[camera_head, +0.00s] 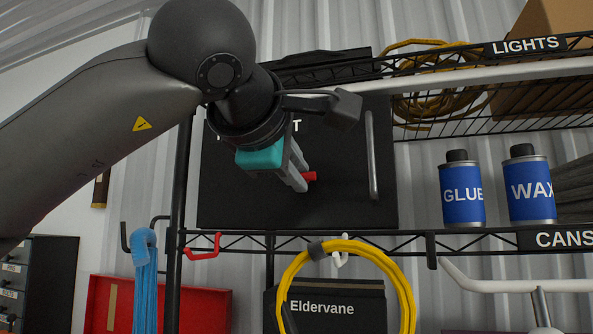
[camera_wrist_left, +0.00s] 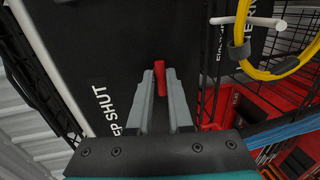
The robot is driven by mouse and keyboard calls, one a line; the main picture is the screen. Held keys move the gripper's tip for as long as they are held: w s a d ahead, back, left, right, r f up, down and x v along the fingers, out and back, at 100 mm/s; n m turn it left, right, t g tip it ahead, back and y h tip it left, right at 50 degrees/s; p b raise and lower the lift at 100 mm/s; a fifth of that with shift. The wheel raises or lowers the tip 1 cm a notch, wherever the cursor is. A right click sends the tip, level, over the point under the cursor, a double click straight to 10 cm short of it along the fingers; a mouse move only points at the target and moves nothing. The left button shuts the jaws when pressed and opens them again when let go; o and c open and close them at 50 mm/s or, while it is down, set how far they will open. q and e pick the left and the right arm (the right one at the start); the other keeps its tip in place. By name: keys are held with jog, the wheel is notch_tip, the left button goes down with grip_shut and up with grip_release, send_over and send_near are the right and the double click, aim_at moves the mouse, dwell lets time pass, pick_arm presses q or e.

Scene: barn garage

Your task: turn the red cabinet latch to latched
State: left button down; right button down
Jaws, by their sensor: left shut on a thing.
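The red latch (camera_head: 310,176) is a small bar on the front of the black cabinet (camera_head: 345,205). In the head view it sticks out sideways to the right of my fingers, roughly level. My left gripper (camera_head: 301,184) is at the cabinet front, with its grey fingers shut on the latch. In the left wrist view the red latch (camera_wrist_left: 160,72) lies between the fingertips (camera_wrist_left: 161,92) and extends past them. Part of the latch is hidden by the fingers. My right gripper is in neither view.
A vertical metal handle (camera_head: 373,155) is right of the latch. Blue cans (camera_head: 462,195) stand on the shelf to the right. A yellow cable coil (camera_head: 403,285) and blue cord (camera_head: 145,270) hang below. White lettering on the cabinet (camera_wrist_left: 103,113) is partly covered.

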pick_arm(q)
jog(key=shift+r, duration=0.1)
jog(key=c, duration=0.8)
grip_release()
jog(key=shift+c, duration=0.2)
jog(key=b+v, duration=0.4)
jog(key=v, duration=1.1)
jog(key=shift+s, duration=0.1)
